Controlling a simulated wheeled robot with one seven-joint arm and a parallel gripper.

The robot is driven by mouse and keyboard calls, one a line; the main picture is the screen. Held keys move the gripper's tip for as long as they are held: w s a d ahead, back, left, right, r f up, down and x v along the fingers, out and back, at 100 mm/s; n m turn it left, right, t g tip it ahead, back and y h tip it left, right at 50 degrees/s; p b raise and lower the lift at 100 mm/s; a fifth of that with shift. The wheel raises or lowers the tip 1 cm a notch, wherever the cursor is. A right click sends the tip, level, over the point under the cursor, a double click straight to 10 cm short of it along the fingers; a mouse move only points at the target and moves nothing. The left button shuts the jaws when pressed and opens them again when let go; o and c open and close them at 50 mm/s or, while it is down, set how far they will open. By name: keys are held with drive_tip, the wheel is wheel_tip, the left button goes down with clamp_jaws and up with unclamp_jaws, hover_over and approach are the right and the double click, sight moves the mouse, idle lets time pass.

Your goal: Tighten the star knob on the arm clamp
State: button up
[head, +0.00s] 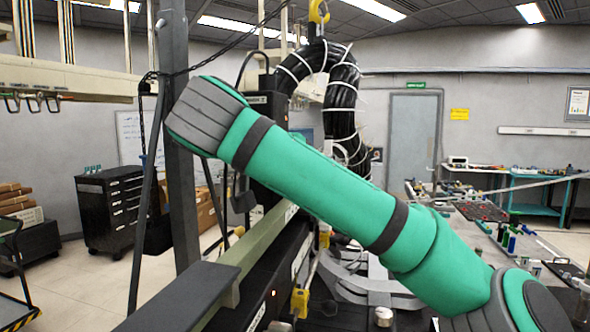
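My green and grey arm crosses the head view from the lower right to the upper left, and its upper end stops beside a dark upright post (176,150). My gripper does not show. I cannot make out the star knob or the arm clamp for certain; my arm hides much of the middle of the rig. A pale olive rail (250,243) runs along the rig below my arm. A small yellow part (299,302) sits low beside a thin rod. A small pale round-topped piece (384,316) stands at the bottom, right of the yellow part.
A black cable bundle (343,110) with white ties hangs from a yellow hook (318,12). A black drawer cabinet (110,210) stands at left. A cluttered bench (470,212) fills the right. Pale floor (95,270) is open at left.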

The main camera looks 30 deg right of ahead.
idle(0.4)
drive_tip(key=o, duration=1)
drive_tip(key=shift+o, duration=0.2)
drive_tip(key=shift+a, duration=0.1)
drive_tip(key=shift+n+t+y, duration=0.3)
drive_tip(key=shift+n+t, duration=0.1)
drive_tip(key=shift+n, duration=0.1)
